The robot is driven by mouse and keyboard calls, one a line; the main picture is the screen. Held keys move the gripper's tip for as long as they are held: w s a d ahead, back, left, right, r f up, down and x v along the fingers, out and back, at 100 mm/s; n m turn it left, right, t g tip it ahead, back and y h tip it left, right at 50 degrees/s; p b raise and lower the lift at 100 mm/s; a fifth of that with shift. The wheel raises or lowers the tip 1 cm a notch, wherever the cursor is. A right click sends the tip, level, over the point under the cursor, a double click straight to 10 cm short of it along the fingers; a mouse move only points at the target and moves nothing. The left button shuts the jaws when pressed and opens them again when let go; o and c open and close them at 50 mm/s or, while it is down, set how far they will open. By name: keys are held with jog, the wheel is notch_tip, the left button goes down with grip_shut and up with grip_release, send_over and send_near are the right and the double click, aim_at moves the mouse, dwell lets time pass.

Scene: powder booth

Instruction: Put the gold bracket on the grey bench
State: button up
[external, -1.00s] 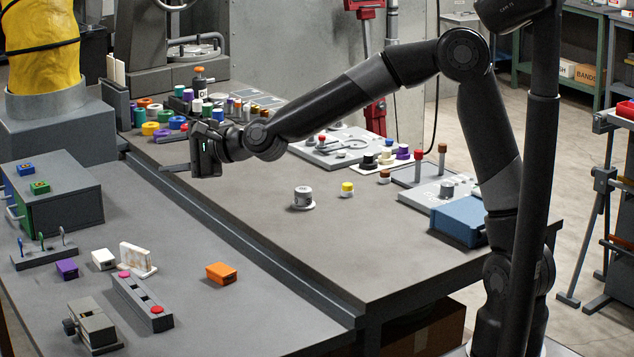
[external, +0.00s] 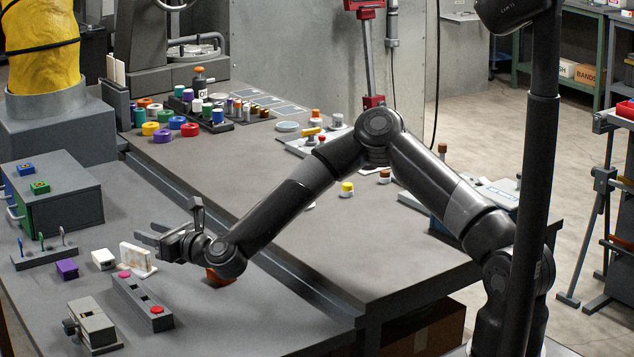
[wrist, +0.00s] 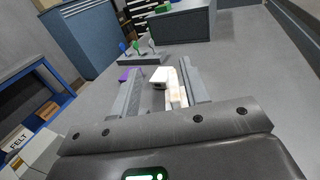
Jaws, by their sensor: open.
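A pale L-shaped piece with golden-brown patches (external: 137,258), the closest match I see to the gold bracket, stands on the left grey bench (external: 235,322). My gripper (external: 150,233) is open and empty, close by this piece at its upper right in the external view. In the wrist view the piece (wrist: 175,92) shows between my two fingers (wrist: 163,78), nearer the right one. I cannot tell whether a finger touches it. A second, brownish-grey bench (external: 340,245) lies to the right.
Beside the piece are a white block (external: 103,259), a purple block (external: 67,269) and a grey slotted block with red buttons (external: 150,308). An orange block (external: 218,278) is partly hidden under my wrist.

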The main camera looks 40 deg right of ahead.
send_near(134, 247)
jog(key=shift+w+a+f, duration=0.15)
jog(key=shift+w+a, duration=0.25)
jog(key=shift+w, duration=0.1)
jog(key=shift+w+a+f, duration=0.15)
jog(key=shift+w+a, duration=0.25)
jog(key=shift+w, duration=0.15)
jog(key=shift+w+f, duration=0.15)
jog(key=shift+d+x, duration=0.15)
jog(key=shift+x, duration=1.65)
jog(key=shift+d+x, duration=0.15)
jog(key=shift+x, duration=1.7)
jog(key=shift+w, duration=0.1)
jog(key=shift+c, duration=0.5)
grip_shut()
